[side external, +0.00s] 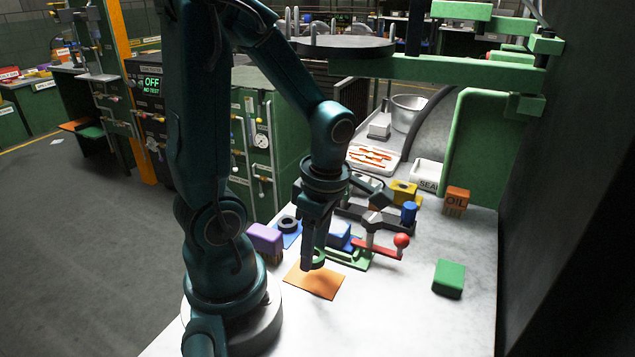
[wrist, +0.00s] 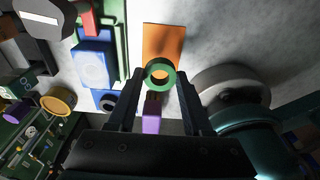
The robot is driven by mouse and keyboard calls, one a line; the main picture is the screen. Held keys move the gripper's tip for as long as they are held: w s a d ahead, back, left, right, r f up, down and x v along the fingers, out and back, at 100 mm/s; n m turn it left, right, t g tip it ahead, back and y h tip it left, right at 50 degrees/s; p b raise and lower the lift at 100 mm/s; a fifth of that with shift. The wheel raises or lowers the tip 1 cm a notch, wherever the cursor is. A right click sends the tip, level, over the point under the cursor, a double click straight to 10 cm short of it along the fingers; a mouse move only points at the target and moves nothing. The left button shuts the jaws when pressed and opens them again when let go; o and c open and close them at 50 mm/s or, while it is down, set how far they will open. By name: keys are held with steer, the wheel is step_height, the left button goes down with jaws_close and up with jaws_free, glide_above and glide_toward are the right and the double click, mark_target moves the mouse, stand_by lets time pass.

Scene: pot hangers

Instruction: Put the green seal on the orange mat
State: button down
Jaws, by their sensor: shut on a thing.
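The green seal (wrist: 171,83) is a ring held between the fingertips of my gripper (wrist: 160,80) in the wrist view. In the side view the seal (side external: 318,264) shows at the lower end of my gripper (side external: 313,260), which is shut on it. The orange mat (side external: 314,285) lies flat on the white table, just below and in front of the gripper in the side view. In the wrist view the mat (wrist: 163,42) lies beyond the seal, which overlaps its near end. The seal appears above the table; its exact height is hard to tell.
A purple block (side external: 264,238) and a black ring (side external: 289,225) on a blue mat stand left of the gripper. A blue block and a red-knobbed lever (side external: 401,240) on a green base stand right. A green block (side external: 449,278) lies farther right, with bare table between.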

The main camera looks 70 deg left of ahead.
mark_target(312, 277)
steer(key=shift+f, duration=1.85)
steer(key=shift+f, duration=0.1)
steer(key=shift+c, duration=1.6)
jaws_free()
steer(key=r, duration=0.8)
steer(key=w+d+r, duration=0.1)
steer(key=r, duration=0.3)
steer(key=d+r+m+t, duration=0.1)
steer(key=d+m+t, duration=0.2)
steer(key=m, duration=1)
steer(key=d+r+m+t+h, duration=0.1)
steer(key=d+r+m+t, duration=0.1)
steer(key=m, duration=1.2)
steer(key=shift+w+d+t, duration=0.35)
steer(key=shift+d+t, duration=0.45)
steer(key=shift+d, duration=0.1)
